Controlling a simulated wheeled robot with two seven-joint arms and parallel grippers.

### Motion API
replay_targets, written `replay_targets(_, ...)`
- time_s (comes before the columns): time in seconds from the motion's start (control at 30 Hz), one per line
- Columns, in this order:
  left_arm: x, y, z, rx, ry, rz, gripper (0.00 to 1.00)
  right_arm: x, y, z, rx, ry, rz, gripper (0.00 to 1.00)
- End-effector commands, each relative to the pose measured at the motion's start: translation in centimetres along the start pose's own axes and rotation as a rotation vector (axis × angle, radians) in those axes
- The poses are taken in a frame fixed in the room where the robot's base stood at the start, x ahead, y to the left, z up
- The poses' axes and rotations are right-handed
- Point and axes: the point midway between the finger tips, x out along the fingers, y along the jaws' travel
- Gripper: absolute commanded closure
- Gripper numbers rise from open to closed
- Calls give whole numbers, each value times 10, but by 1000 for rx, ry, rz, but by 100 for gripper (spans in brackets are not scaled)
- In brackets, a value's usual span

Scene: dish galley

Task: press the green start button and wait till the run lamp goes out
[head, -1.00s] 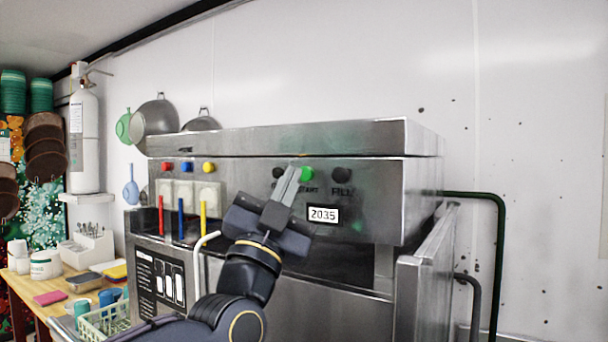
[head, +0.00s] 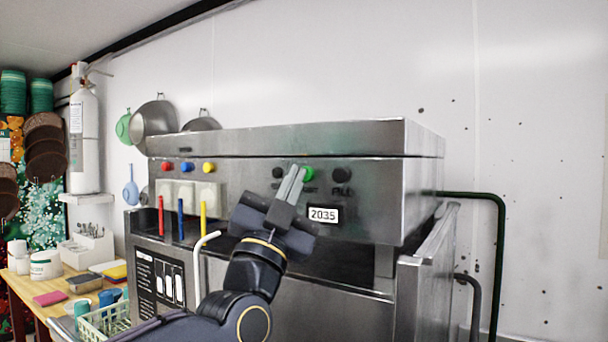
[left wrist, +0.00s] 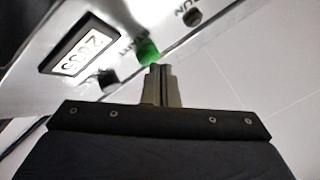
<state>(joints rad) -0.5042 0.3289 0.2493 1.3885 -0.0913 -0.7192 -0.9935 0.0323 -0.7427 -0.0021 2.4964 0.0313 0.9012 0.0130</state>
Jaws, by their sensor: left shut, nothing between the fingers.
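The green start button (head: 309,174) is on the steel front panel of the machine. My left gripper (head: 298,169) is shut and empty, its fingertips just left of the button and overlapping its edge in the head view. In the left wrist view the green button (left wrist: 148,52) lies just beyond the shut fingertips (left wrist: 159,69); I cannot tell whether they touch. My right gripper is not in view.
A display reading 2035 (head: 323,214) is below the button. Another dark round piece (head: 278,172) is on its left. Red, blue and yellow knobs and levers are further left. A steel door (head: 425,265) stands out at the right.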

Motion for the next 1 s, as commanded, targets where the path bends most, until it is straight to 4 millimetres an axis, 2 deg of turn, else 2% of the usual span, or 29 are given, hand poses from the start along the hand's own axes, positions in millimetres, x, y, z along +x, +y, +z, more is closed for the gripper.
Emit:
replay_targets(0.57,5,4,4,0,-1,1,100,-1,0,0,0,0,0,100)
replay_targets(1.0,0,2,2,0,0,1,100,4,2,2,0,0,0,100)
